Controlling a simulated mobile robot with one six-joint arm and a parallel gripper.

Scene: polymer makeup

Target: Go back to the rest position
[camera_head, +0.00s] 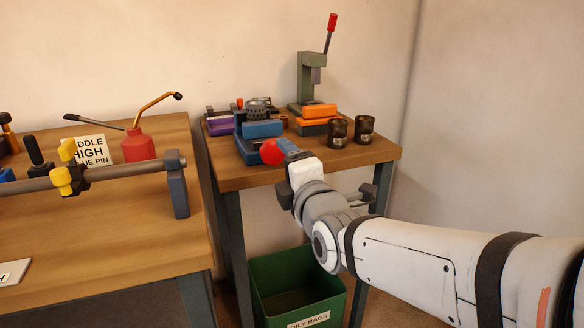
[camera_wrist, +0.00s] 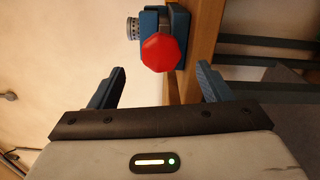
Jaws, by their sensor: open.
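My gripper (camera_wrist: 160,84) is open, with its two blue-grey fingers spread apart and nothing between them in the wrist view. In the head view my white arm reaches in from the right, and my gripper (camera_head: 288,150) is at the front edge of the far table (camera_head: 240,178). A red knob (camera_wrist: 161,52) on a blue device (camera_wrist: 176,22) lies beyond the fingertips in the wrist view. In the head view the red knob (camera_head: 272,152) shows just left of my gripper. I cannot tell whether they touch.
A green press (camera_head: 311,78) with a red-tipped lever, orange blocks (camera_head: 319,111) and two dark cups (camera_head: 337,132) stand on the far table. A green bin (camera_head: 297,284) is below. The left table (camera_head: 110,235) holds a clamp bar, a red oil can (camera_head: 138,146) and a sign.

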